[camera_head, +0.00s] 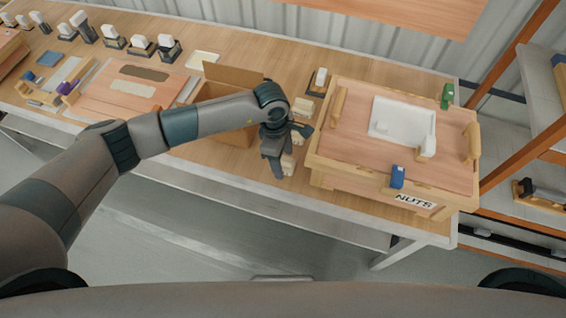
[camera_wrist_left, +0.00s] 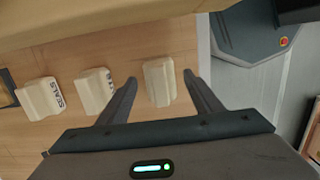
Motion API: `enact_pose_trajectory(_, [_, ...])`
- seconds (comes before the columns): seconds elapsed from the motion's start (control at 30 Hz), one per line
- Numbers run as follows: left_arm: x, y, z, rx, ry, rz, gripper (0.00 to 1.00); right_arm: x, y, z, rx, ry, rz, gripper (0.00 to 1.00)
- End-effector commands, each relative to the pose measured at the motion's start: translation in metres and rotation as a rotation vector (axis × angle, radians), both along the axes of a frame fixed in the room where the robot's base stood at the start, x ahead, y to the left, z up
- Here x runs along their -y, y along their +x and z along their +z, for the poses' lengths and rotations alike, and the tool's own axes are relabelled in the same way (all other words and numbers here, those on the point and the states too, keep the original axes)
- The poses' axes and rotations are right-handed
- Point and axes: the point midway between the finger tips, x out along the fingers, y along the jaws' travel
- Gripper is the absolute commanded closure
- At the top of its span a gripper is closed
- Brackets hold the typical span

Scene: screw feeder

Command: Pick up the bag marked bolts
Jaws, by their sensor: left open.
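My left gripper (camera_head: 287,150) is open above the table, between the cardboard box and the NUTS crate. Several small cream bags stand in a row there. In the left wrist view, one bag (camera_wrist_left: 159,82) lies between the spread fingers (camera_wrist_left: 160,80), with no label readable on it. A second bag (camera_wrist_left: 94,92) stands to its left, its dark lettering partly hidden by a finger. A third bag (camera_wrist_left: 42,98) at the far left carries dark lettering too small to read surely. I cannot tell which bag is marked bolts. My right gripper is not in view.
The wooden crate marked NUTS (camera_head: 415,201) stands close on the right, with a white tray (camera_head: 400,112) on its lid. An open cardboard box (camera_head: 232,136) is at the left, behind my arm. The table's front edge (camera_head: 330,205) is near the gripper.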

Motion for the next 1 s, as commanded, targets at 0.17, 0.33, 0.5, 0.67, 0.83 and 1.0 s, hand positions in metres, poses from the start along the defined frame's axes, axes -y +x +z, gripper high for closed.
enact_pose_trajectory(0.17, [-0.0001, 0.0, 0.0001, 0.0, 0.0, 0.0, 0.41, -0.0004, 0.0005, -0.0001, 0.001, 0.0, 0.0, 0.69])
enact_pose_trajectory(0.33, [-0.0002, 0.0001, 0.0002, 0.0, 0.0, 0.0, 0.43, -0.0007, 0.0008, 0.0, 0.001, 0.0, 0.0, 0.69])
enact_pose_trajectory(0.5, [-0.0002, 0.0001, 0.0003, 0.0, 0.001, 0.0, 0.84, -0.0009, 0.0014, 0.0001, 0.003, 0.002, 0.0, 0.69])
enact_pose_trajectory(0.67, [-0.0002, 0.0002, 0.0005, 0.0, 0.0, 0.0, 0.86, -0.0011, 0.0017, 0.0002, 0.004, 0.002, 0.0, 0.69])
enact_pose_trajectory(0.83, [-0.0002, 0.0004, 0.0014, 0.0, 0.0, 0.0, 0.86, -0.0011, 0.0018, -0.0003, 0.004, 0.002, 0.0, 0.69])
enact_pose_trajectory(1.0, [-0.0002, 0.0011, 0.0097, 0.002, 0.0, 0.0, 0.86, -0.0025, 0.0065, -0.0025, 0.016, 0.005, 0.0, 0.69])
